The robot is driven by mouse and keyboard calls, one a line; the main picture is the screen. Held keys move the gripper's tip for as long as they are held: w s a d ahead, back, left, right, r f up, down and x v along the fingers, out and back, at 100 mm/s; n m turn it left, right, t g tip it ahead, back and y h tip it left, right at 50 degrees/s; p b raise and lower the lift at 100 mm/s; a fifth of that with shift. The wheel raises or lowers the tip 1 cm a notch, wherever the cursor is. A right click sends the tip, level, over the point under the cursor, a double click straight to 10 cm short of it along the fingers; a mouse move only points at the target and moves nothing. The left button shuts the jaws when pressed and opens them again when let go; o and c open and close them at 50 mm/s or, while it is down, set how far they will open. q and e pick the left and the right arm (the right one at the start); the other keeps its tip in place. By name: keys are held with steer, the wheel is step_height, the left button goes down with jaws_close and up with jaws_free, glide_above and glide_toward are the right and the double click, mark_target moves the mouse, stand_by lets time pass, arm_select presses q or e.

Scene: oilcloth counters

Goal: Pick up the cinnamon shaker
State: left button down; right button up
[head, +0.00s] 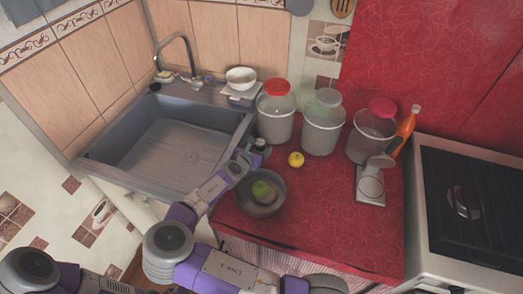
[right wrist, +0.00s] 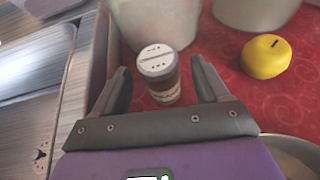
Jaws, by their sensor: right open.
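The cinnamon shaker (right wrist: 160,89) stands upright on the red counter in the right wrist view. It has a pale grey lid with holes, a dark brown body and a light label. My right gripper (right wrist: 160,66) is open, with one finger on each side of the shaker in that view and no visible grip on it. In the head view, my right gripper (head: 253,157) is by the counter's left edge, beside the sink, and the small, dark shaker (head: 259,143) is partly hidden at its tip. My left gripper is not in view.
Large jars with a red lid (head: 277,120) and a grey-green lid (head: 323,125) stand behind. The sink (head: 170,150) lies left. The counter's front right is clear.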

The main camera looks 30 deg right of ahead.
steer(key=b+x, duration=0.1)
steer(key=x, duration=0.3)
steer(key=c, duration=1.1)
steer(key=shift+r, duration=0.1)
